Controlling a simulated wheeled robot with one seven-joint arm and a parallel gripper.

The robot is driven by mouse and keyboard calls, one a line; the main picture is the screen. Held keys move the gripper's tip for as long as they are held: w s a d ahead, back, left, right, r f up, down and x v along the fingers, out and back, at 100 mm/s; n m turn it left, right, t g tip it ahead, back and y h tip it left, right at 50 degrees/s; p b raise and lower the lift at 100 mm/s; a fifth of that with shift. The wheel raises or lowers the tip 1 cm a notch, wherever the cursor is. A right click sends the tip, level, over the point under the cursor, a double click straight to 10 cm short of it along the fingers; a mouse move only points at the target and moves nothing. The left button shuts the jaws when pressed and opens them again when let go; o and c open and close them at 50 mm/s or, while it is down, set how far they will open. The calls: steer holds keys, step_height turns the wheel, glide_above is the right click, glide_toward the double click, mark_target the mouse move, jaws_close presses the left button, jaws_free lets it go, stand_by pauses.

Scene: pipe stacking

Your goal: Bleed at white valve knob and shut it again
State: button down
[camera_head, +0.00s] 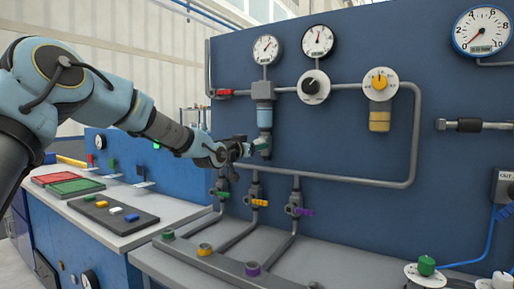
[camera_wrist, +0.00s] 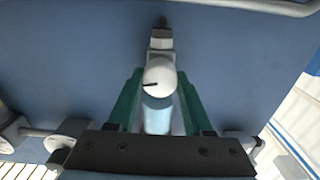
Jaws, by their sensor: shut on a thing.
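The white valve knob (camera_wrist: 159,74) shows in the wrist view as a round white cap with a short dark mark pointing left. It sits at the end of a pale blue bowl (camera_wrist: 157,115). My gripper (camera_wrist: 160,84) has its green fingers on both sides of the knob, shut on it. In the head view my gripper (camera_head: 261,147) is at the bottom of the hanging filter with the light blue bowl (camera_head: 264,117). The knob is hidden there by the fingers.
The blue panel (camera_head: 350,140) carries grey pipes, gauges (camera_head: 266,49) and a red-handled valve (camera_head: 224,92) left of the filter. Below my gripper, yellow (camera_head: 259,202) and purple (camera_head: 299,211) valve handles stick out. A bench with trays (camera_head: 75,187) stands at left.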

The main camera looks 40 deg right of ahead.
steer(key=shift+f+n+b, duration=0.1)
steer(key=shift+n+b, duration=2.3)
steer(key=shift+n, duration=5.2)
steer(key=shift+c, duration=1.5)
jaws_free()
steer(key=b+v, duration=0.2)
steer(key=v, duration=0.8)
steer(key=shift+a, duration=0.4)
